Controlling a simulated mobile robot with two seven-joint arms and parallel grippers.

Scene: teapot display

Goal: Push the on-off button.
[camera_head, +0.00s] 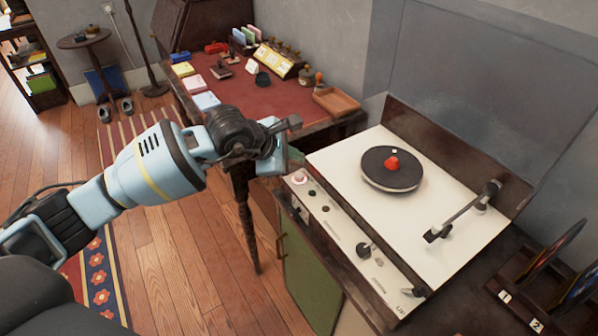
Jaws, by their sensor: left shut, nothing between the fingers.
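The record player (330,160) has a white top, a dark platter (377,170) with a red piece at its middle, and a tonearm at the right. Its front control strip carries a round pale pink button (299,177) at the left end, which looks like the on-off button. Small dark knobs sit further along the strip. My left gripper (292,124) is shut and empty. In the picture it is just above and left of the button, apart from it. How high it is above the player is hard to tell. My right gripper is not in view.
A desk (225,88) with a red top, papers, stamps and a wooden tray (336,102) stands behind my left gripper. The player's raised lid (470,90) stands at the back. A record rack (530,305) is at the lower right. Open wooden floor lies at the left.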

